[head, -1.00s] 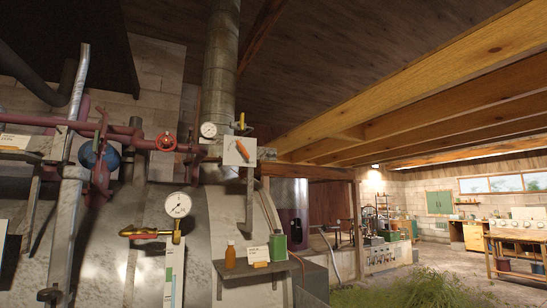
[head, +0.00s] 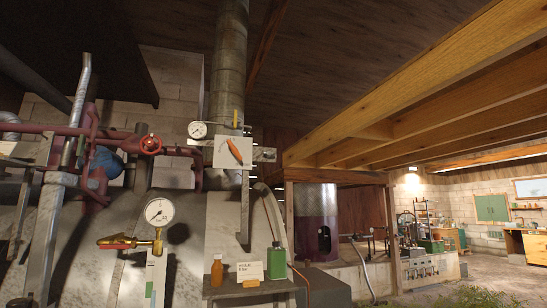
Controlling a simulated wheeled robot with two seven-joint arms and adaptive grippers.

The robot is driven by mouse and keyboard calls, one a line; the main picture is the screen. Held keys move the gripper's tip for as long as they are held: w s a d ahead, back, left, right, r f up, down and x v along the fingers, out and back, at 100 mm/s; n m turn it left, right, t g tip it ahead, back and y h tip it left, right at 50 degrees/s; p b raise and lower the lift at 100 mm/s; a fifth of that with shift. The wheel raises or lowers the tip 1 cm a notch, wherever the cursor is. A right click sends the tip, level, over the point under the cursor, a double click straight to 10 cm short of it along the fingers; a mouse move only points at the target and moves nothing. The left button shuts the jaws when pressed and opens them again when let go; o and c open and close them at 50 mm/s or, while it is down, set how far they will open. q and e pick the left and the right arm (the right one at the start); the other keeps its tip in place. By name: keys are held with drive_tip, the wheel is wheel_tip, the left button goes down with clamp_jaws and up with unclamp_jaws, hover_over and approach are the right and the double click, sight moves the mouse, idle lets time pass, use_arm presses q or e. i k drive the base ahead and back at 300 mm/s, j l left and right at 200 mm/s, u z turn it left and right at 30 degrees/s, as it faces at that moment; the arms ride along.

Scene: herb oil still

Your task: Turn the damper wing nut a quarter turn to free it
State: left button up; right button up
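A metal flue pipe (head: 229,70) rises at upper centre in the head view. At its foot is a pale square plate (head: 221,155) with an orange handle (head: 235,151) set at a slant. A small metal bracket (head: 264,155) with a dark spot sits just right of the plate. I cannot make out a wing nut for certain at this size. Neither of my grippers is in view.
A red handwheel (head: 151,145) and pipes are left of the plate. Two gauges, one upper (head: 197,130) and one lower (head: 159,212), stand out. A small shelf (head: 245,289) holds an amber bottle (head: 217,271) and a green can (head: 276,261). Open floor lies right.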

sight(268, 154)
drive_tip(key=i+l+u, duration=0.1)
drive_tip(key=l, duration=0.3)
drive_tip(key=i+l+u, duration=0.1)
drive_tip(key=i+l, duration=0.15)
drive_tip(key=l, duration=0.2)
drive_tip(key=i+l, duration=0.2)
drive_tip(key=l, duration=0.2)
drive_tip(key=i+l+u, duration=0.15)
drive_tip(key=l, duration=0.3)
drive_tip(key=i+l+u, duration=0.1)
drive_tip(key=l, duration=0.35)
drive_tip(key=i+l+u, duration=0.1)
drive_tip(key=l, duration=0.35)
drive_tip(key=i+l+u, duration=0.1)
drive_tip(key=l, duration=0.35)
drive_tip(key=i, duration=0.05)
